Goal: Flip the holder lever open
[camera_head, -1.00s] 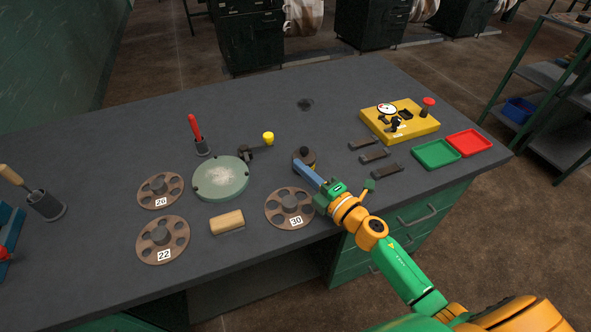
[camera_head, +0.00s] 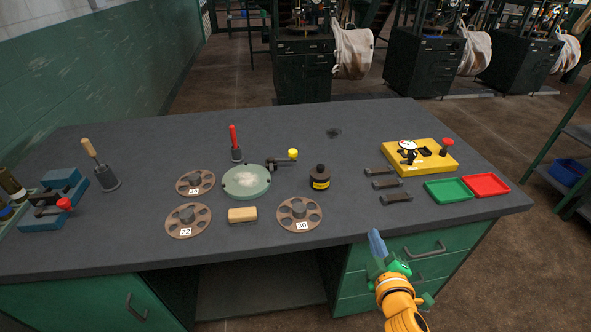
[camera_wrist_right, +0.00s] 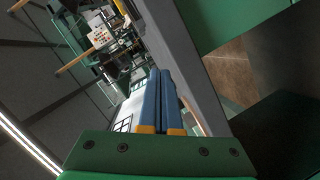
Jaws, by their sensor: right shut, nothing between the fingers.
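A round pale green plate (camera_head: 246,181) with a whitish patch lies at mid-table. Beside it a dark lever with a yellow knob (camera_head: 292,154) reaches to the right; which thing the task calls the holder lever is not certain. A blue fixture (camera_head: 58,203) with a red knob (camera_head: 64,204) stands at the far left. My right gripper (camera_head: 374,234) is at the table's front edge, right of centre, apart from these things. Its blue fingers are shut and empty, side by side in the right wrist view (camera_wrist_right: 159,82). My left gripper is out of view.
Discs marked 26 (camera_head: 196,183), 22 (camera_head: 188,221) and 30 (camera_head: 299,214), a wooden block (camera_head: 242,215) and a dark bottle (camera_head: 320,179) surround the plate. A red-handled tool (camera_head: 234,140) stands behind it. A yellow gauge block (camera_head: 432,158), green tray (camera_head: 447,190) and red tray (camera_head: 486,185) are right.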

